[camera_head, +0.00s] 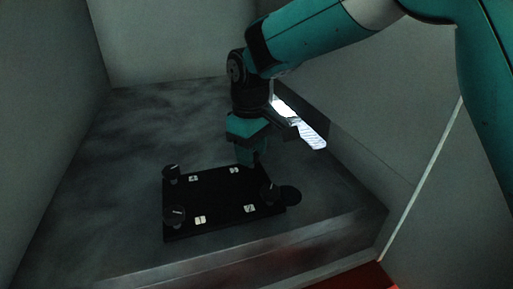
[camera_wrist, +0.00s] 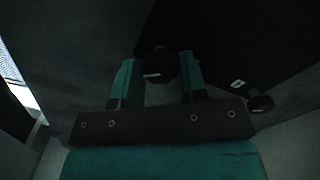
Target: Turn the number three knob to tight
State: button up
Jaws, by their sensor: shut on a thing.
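A black board (camera_head: 215,205) lies on the dark grey surface, with knobs near its corners and white number labels beside them. My gripper (camera_head: 247,158) points down at the board's back right corner, by the label (camera_head: 234,170) that appears to read 3. In the wrist view, my gripper's teal fingers (camera_wrist: 158,82) are shut on a dark knob (camera_wrist: 158,64) with a short pale mark on its top. This number three knob is hidden behind the fingers in the head view. The tight and loose markings are not readable.
Other knobs stand at the back left (camera_head: 171,174), front left (camera_head: 174,217) and front right (camera_head: 269,193) of the board. A bright panel (camera_head: 300,122) is behind my gripper. Walls enclose the surface.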

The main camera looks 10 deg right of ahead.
jog(key=m, duration=0.6)
jog(key=shift+w+r+p, duration=0.15)
jog(key=shift+w+p, duration=0.1)
jog(key=shift+p, duration=0.15)
jog(key=m, duration=0.7)
jog(key=shift+m, duration=0.3)
jog(key=o, duration=0.9)
notch_tip(320, 180, up, 17)
jog(key=shift+s+r+b, duration=0.1)
jog(key=shift+b, duration=1)
